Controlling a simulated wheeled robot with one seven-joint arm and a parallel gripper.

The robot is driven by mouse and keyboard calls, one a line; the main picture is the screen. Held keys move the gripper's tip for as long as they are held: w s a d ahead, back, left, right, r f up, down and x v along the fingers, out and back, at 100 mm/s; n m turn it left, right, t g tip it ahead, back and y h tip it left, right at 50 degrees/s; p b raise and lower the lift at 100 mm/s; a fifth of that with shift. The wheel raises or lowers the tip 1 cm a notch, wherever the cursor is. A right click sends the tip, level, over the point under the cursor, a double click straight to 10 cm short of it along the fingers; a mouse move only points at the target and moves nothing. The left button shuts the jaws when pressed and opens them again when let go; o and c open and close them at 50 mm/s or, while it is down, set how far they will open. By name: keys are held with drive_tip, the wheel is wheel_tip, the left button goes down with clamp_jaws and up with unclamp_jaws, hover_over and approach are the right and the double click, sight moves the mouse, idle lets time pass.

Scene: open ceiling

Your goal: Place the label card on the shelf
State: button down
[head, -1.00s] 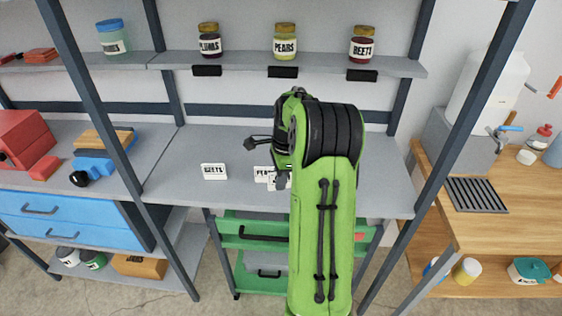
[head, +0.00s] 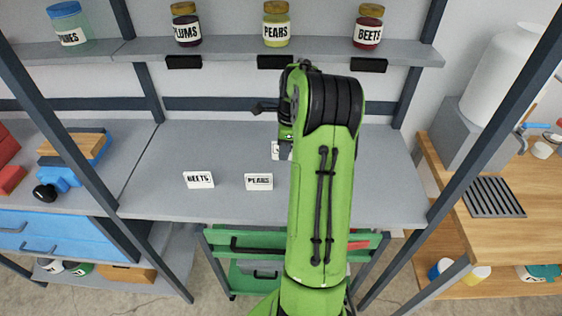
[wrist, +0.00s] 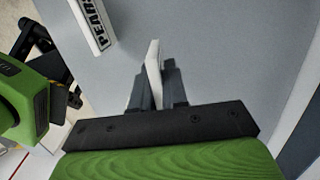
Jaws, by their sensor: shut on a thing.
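My gripper (wrist: 153,88) is shut on a white label card (wrist: 153,58), seen nearly edge-on in the wrist view. In the head view a sliver of this held card (head: 275,150) shows beside my arm, above the lower shelf board; its writing cannot be read. The BEETS card (head: 198,180) and the PEARS card (head: 258,182) stand on the lower shelf board (head: 225,145). The upper shelf (head: 320,52) carries a PLUMS jar (head: 186,27), a PEARS jar (head: 277,27) and a BEETS jar (head: 368,30). My arm hides part of the lower board.
Black holders sit on the upper shelf edge under the PLUMS (head: 183,62), PEARS (head: 275,62) and BEETS (head: 368,65) jars. Dark uprights (head: 497,125) stand at the sides. A wooden bench (head: 500,235) is right; a blue drawer unit (head: 50,230) is left.

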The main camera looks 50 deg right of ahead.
wheel_tip(320, 180, down, 5)
drive_tip(key=shift+w+f+b, duration=0.1)
drive_tip(key=shift+f+b, duration=0.1)
drive_tip(key=shift+b, duration=0.3)
drive_tip(key=shift+f, duration=0.1)
drive_tip(key=c, duration=1.1)
unclamp_jaws()
drive_tip(key=shift+c, duration=0.2)
drive_tip(key=r+p, duration=0.1)
drive_tip(key=r, duration=0.3)
drive_tip(key=r+p, duration=0.1)
drive_tip(key=r, duration=0.3)
drive_tip(key=s+d+r+p, duration=0.1)
drive_tip(key=r, duration=0.3)
drive_tip(key=shift+s+r, duration=0.1)
drive_tip(key=shift+r, duration=0.05)
drive_tip(key=s+a+r+n+h, duration=0.1)
drive_tip(key=a+r+n, duration=0.2)
drive_tip(key=a+n, duration=0.35)
drive_tip(key=s+a+r+n+t, duration=0.1)
drive_tip(key=a+r+n, duration=0.3)
drive_tip(key=a, duration=0.5)
drive_tip(key=s+a+r+n+h, duration=0.1)
drive_tip(key=a+r+n, duration=0.2)
drive_tip(key=a+n, duration=0.35)
drive_tip(key=s+a+f+n+t+y, duration=0.1)
drive_tip(key=s+a+f+n+t, duration=0.1)
drive_tip(key=s+a+n, duration=0.9)
drive_tip(key=shift+s+t, duration=0.25)
drive_tip(key=shift+t, duration=0.45)
